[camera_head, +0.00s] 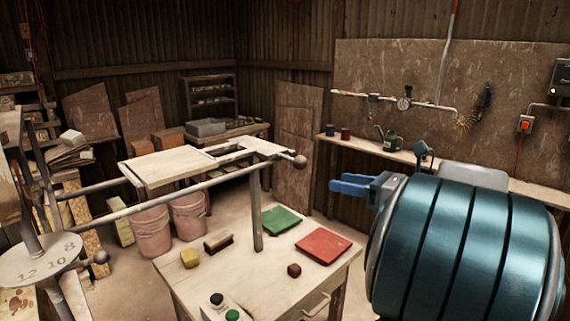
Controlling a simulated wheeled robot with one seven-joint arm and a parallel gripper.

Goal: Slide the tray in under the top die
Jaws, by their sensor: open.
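The pale flat tray (165,170) rests pulled out on two metal rails (150,201) above the worktable. It has a dark rectangular recess, and a round brown knob (300,161) sits at its right end. The rails run left toward the press, which is cut off by the left picture edge. I cannot clearly make out the top die. My gripper (350,187), with blue fingers, is open and empty, to the right of the knob and apart from it. My large teal arm link hides part of the right side.
The worktable (185,285) below carries a green pad (281,221), a red pad (323,246), a yellow block (190,258), a brush (218,243), a dark red cube (294,270) and a button box (217,303). A post (256,213) stands under the tray. A numbered dial (42,258) is at left.

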